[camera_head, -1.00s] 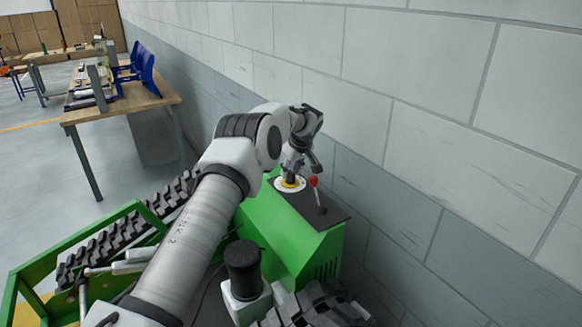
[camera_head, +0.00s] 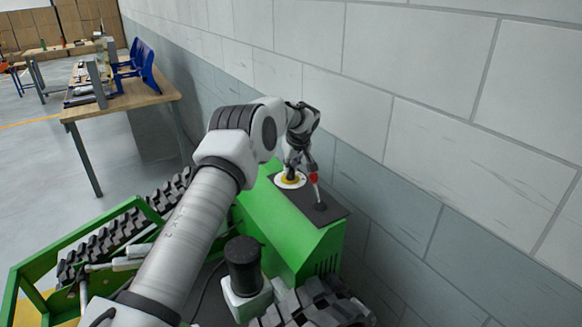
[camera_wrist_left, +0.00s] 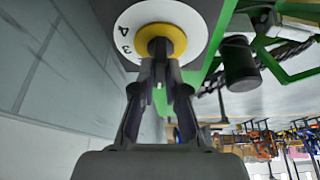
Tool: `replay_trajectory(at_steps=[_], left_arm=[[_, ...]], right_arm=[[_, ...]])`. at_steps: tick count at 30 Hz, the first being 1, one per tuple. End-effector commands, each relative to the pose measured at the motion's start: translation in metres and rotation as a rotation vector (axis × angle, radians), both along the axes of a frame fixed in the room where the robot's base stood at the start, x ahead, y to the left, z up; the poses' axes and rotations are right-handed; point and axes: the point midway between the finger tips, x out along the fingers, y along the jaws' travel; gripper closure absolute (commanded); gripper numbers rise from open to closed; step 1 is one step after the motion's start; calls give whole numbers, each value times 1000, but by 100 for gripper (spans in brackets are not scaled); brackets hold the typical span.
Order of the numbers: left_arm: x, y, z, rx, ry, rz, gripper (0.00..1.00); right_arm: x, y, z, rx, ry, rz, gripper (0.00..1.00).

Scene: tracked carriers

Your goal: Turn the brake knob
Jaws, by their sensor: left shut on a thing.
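The brake knob (camera_head: 291,178) is yellow and sits in a round white dial (camera_head: 279,183) on the dark top panel of a green housing. In the left wrist view the yellow knob (camera_wrist_left: 165,36) shows at the top, with the numbers 3 and 4 readable on the white dial (camera_wrist_left: 132,22) at its left. My left gripper (camera_head: 294,167) reaches down onto the knob from above. In the left wrist view its fingers (camera_wrist_left: 160,72) are close together on the knob's middle, which they partly hide. My right gripper is in neither view.
A red-tipped lever (camera_head: 314,178) stands on the panel (camera_head: 335,212) close beside my left gripper. The green housing (camera_head: 268,222) belongs to a tracked carrier with black tracks (camera_head: 318,302). A block wall (camera_head: 420,150) runs along the right. A wooden table (camera_head: 115,108) stands at the back left.

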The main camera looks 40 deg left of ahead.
Motion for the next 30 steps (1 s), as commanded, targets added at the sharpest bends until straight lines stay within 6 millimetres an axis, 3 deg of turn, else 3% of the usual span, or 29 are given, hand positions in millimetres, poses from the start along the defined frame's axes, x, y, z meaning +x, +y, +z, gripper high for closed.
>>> replay_trajectory(at_steps=[21,30], left_arm=[[-2,2,1,-1,-2,-627,100],[-2,4,-1,-1,-4,-909,100]], right_arm=[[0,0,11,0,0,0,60],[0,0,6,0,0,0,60]])
